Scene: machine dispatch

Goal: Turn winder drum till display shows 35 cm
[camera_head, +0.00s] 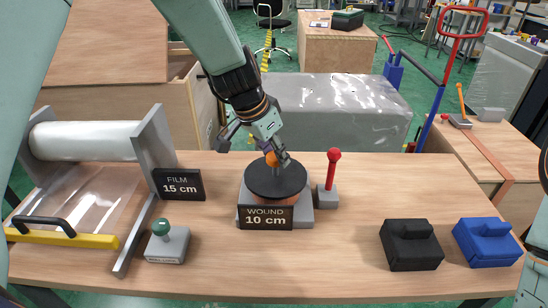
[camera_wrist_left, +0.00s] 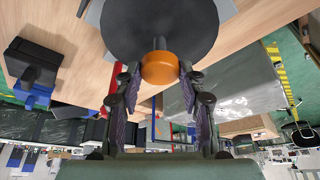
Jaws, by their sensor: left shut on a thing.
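The winder drum (camera_head: 262,183) has a black round top and stands on a grey base on the table. An orange knob (camera_head: 271,159) sits on its top. The sign in front, the wound display (camera_head: 266,217), reads "WOUND 10 cm". My left gripper (camera_head: 277,157) comes down from above and is shut on the orange knob. In the left wrist view the fingers lie on both sides of the knob (camera_wrist_left: 160,69), below the black disc (camera_wrist_left: 160,25). My right gripper is not in view; only part of my right arm shows at the right edge.
A film sign (camera_head: 179,185) reads "FILM 15 cm", beside a film roll (camera_head: 85,140) in a frame. A red-knobbed lever (camera_head: 332,165) stands close right of the drum. A green-knobbed block (camera_head: 167,243) is front left. Black (camera_head: 411,246) and blue (camera_head: 486,242) boxes sit right.

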